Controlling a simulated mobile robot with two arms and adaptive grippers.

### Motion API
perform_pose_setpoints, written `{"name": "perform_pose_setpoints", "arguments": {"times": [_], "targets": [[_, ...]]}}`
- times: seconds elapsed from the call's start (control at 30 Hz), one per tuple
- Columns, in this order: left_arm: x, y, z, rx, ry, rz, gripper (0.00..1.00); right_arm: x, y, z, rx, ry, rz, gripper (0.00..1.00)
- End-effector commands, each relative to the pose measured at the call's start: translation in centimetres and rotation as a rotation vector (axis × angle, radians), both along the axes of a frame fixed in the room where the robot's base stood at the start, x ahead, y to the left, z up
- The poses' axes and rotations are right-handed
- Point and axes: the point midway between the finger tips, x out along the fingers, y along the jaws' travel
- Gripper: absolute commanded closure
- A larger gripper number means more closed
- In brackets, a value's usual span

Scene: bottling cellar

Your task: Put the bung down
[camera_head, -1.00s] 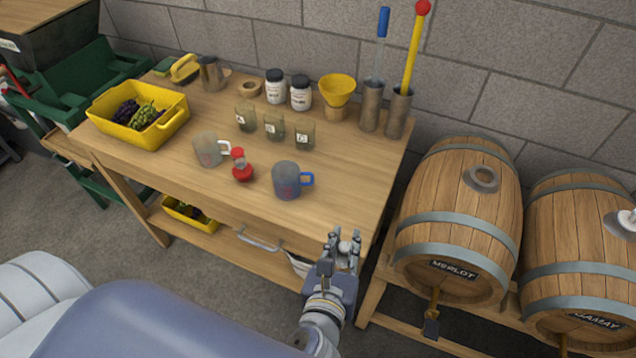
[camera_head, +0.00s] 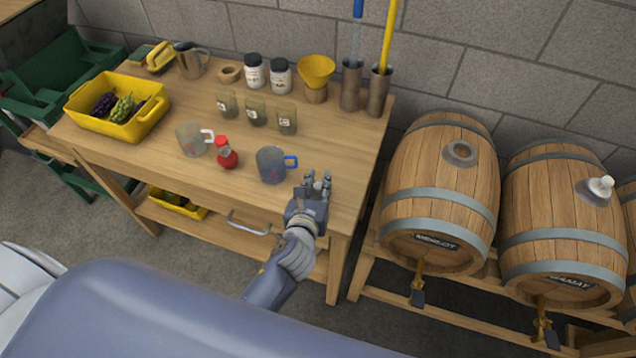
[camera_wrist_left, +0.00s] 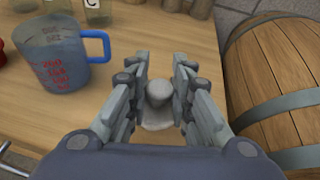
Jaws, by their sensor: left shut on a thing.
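My left gripper (camera_head: 316,182) is above the front right part of the wooden table (camera_head: 345,185), to the right of the blue-handled jug. In the left wrist view, its fingers (camera_wrist_left: 158,88) are shut on a pale grey bung (camera_wrist_left: 158,96). The bung has a rounded top and a wider, flared part below. I cannot tell whether its lower end touches the table. In the head view the bung is hard to make out between the fingers. My right gripper is in neither view.
The blue-handled measuring jug (camera_head: 270,166) is close left of the gripper. A red-based flask (camera_head: 227,155) and a white-handled jug (camera_head: 193,139) stand further left. The Merlot barrel (camera_head: 440,195) has an open bunghole; the Gamay barrel (camera_head: 555,225) carries a white bung.

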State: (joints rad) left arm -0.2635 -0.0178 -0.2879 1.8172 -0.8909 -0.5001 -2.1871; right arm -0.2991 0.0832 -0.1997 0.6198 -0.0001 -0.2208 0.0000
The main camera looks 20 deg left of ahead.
Motion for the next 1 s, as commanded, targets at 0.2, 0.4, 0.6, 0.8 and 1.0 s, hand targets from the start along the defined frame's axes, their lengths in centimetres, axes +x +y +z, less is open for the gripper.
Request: {"name": "perform_pose_setpoints", "arguments": {"times": [0.2,0.4,0.6,0.8,1.0], "targets": [[0.0,0.0,0.1,0.001,-0.002,0.0,1.0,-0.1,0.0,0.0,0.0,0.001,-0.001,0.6],[0.0,0.0,-0.2,0.002,-0.001,-0.001,0.61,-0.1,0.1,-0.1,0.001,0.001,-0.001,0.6],[0.0,0.0,-0.2,0.002,-0.001,-0.001,0.59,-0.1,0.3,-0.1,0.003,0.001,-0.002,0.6],[0.0,0.0,0.3,0.0,-0.002,0.0,0.59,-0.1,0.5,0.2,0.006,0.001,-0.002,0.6],[-2.9,-0.3,0.9,0.002,0.0,-0.002,0.59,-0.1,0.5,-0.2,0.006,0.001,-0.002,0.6]]}}
